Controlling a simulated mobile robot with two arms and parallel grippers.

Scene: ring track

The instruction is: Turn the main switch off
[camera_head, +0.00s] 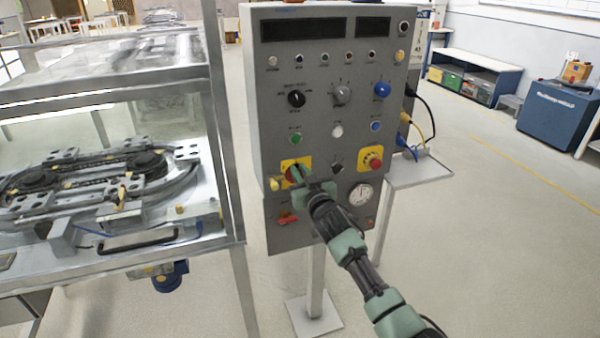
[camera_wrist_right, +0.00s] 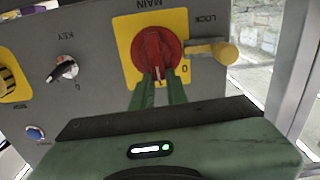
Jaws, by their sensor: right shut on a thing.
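The main switch is a red rotary knob on a yellow plate (camera_head: 285,162) at the lower left of the grey control panel (camera_head: 338,60). In the right wrist view, which is upside down, the red knob (camera_wrist_right: 148,42) sits under the label MAIN, with a "0" printed at the plate's right. My right gripper (camera_head: 296,173) is at the knob, and its green fingers (camera_wrist_right: 158,86) are shut on the knob's raised handle. In the head view the gripper hides most of the knob. My left gripper is not in view.
A yellow lock piece (camera_wrist_right: 222,52) sticks out beside the switch. A glass-sided ring track machine (camera_head: 110,190) stands left; open floor lies right.

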